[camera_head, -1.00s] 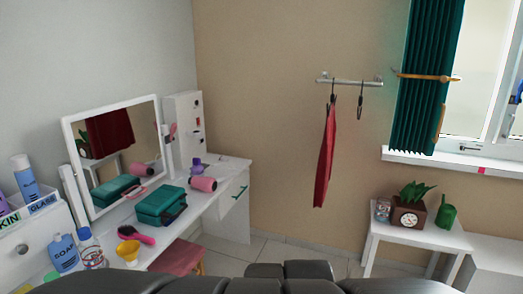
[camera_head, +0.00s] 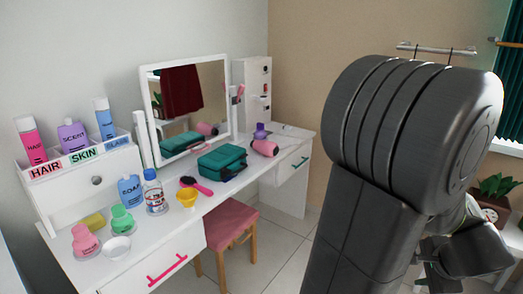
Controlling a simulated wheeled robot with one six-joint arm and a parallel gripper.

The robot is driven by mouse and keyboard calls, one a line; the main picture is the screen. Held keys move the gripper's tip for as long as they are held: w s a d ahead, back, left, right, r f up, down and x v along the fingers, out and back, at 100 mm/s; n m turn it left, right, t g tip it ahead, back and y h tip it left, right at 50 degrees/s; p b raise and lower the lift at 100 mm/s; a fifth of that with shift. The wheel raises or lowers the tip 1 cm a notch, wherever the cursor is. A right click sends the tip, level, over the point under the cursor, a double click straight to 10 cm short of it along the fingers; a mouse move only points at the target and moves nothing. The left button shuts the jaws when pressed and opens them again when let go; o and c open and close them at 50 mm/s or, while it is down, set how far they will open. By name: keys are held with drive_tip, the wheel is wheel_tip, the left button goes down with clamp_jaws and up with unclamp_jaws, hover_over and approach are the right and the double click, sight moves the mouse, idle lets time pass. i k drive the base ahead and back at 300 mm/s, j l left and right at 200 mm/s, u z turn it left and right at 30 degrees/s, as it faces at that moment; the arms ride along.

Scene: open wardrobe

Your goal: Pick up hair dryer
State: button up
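A pink hair dryer (camera_head: 264,147) lies on the white vanity table (camera_head: 222,192), towards its far right end. It is just right of a green case (camera_head: 222,160) and in front of a purple bottle. My raised dark arm fills the right side of the head view. The end of my arm, with my gripper (camera_head: 452,275), shows partly at the lower right, well apart from the hair dryer. Its fingers are too unclear to tell whether they are open or shut.
A mirror (camera_head: 187,105) stands at the back of the vanity. A pink hairbrush (camera_head: 196,186), a yellow cup (camera_head: 187,199) and several bottles lie or stand nearby. A pink stool (camera_head: 231,228) stands in front of the table. Tiled floor (camera_head: 284,246) is clear right of it.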

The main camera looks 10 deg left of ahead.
sight(269, 149)
drive_tip(key=i+u, duration=0.4)
drive_tip(key=i+l+u, duration=0.1)
drive_tip(key=i+u, duration=0.15)
drive_tip(key=u, duration=0.15)
drive_tip(key=i+l+u, duration=0.15)
drive_tip(key=i+u, duration=0.25)
drive_tip(key=i+l+u, duration=0.1)
drive_tip(key=i+l, duration=0.45)
drive_tip(key=i+l+u, duration=0.1)
drive_tip(key=i+l, duration=0.45)
drive_tip(key=l, duration=0.2)
